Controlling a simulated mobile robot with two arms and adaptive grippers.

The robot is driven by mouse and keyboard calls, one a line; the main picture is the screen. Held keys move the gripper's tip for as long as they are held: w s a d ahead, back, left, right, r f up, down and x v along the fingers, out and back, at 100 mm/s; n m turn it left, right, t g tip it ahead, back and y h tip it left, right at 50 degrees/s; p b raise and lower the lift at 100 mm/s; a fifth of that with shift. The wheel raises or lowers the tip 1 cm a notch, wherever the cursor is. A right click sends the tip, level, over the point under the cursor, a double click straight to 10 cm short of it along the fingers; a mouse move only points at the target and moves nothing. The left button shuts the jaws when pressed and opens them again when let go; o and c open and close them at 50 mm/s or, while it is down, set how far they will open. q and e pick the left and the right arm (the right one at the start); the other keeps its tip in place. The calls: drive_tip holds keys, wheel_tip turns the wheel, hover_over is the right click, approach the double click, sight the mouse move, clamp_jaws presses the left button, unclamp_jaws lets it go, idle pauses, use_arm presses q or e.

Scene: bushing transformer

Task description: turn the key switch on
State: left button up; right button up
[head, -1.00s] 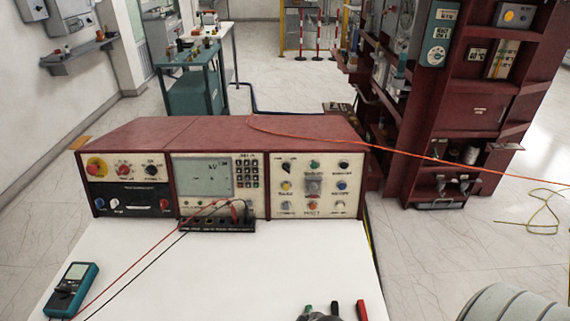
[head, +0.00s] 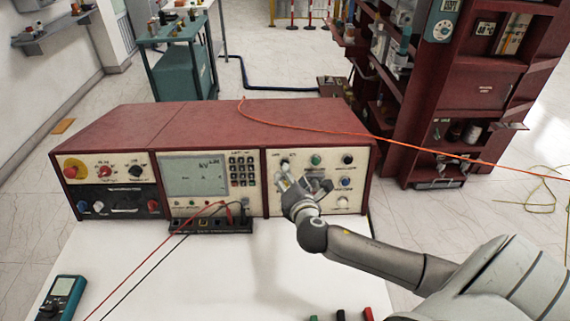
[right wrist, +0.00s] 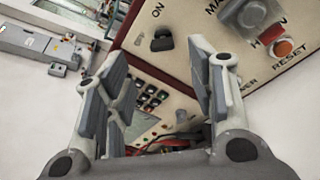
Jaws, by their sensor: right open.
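The key switch seems to be the black knob (head: 285,162) at the upper left of the right panel on the red console (head: 210,117). In the right wrist view a black knob (right wrist: 161,40) beside an "ON" label shows beyond and between the fingertips, and I cannot tell for sure that it is the key switch. My right gripper (head: 303,180) is in front of this panel and covers its left and middle controls. In the right wrist view the gripper (right wrist: 159,55) is open, with nothing between its fingers. My left gripper is out of view.
A grey knob (right wrist: 246,14) and an orange reset button (right wrist: 282,47) are close by on the panel. A test-lead block (head: 212,225) with red and black leads stands before the console. A teal meter (head: 62,298) lies on the white table (head: 180,285). An orange cable (head: 310,128) crosses the console top.

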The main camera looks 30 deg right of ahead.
drive_tip(key=x, duration=0.8)
drive_tip(key=shift+w+f+p, duration=0.15)
drive_tip(key=shift+f+p, duration=0.05)
drive_tip(key=shift+p, duration=0.2)
drive_tip(key=shift+w+d+f, duration=0.1)
drive_tip(key=shift+d, duration=0.05)
drive_tip(key=shift+w, duration=0.1)
drive_tip(key=shift+c, duration=0.8)
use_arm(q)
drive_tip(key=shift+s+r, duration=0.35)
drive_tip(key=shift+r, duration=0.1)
use_arm(e)
clamp_jaws()
